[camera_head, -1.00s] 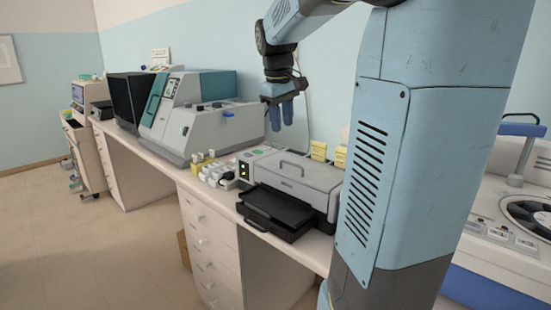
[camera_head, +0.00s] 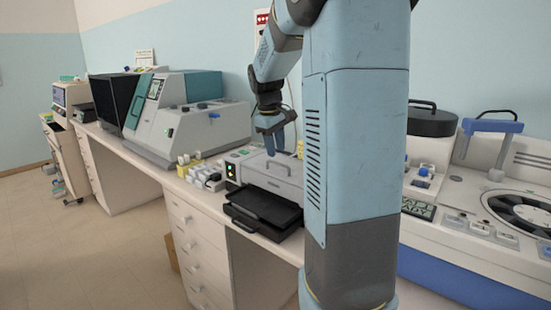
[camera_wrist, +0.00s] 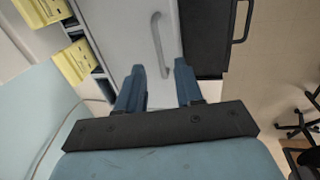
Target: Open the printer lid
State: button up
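The printer (camera_head: 262,185) is a grey box on the bench with a black tray (camera_head: 262,207) sticking out at its front. Its grey lid (camera_head: 283,171) lies shut on top and carries a thin bar handle. In the wrist view the lid (camera_wrist: 128,35) fills the upper middle, and the curved handle (camera_wrist: 157,45) lies just beyond my fingertips. My gripper (camera_head: 274,148) hangs fingers down above the lid. In the wrist view my gripper (camera_wrist: 159,70) shows two blue fingers apart, with nothing between them. The gap between fingertips and handle is hard to judge.
Small white and yellow bottles (camera_head: 203,174) stand left of the printer. Yellow boxes (camera_wrist: 75,60) stand close behind it. A large grey and teal machine (camera_head: 180,128) is further left, and a white machine with a round rotor (camera_head: 470,205) is at the right.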

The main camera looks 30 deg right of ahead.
aim_at(277, 163)
jog(key=shift+w+d+f, duration=0.1)
jog(key=shift+d+f, duration=0.1)
jog(key=shift+f, duration=0.9)
jog(key=shift+w+d+f, duration=0.1)
jog(key=shift+d+f, duration=0.1)
jog(key=shift+f, duration=0.85)
jog(key=shift+c, duration=0.5)
grip_shut()
jog(key=shift+a, duration=0.35)
jog(key=shift+d, duration=0.15)
jog(key=shift+r, duration=0.1)
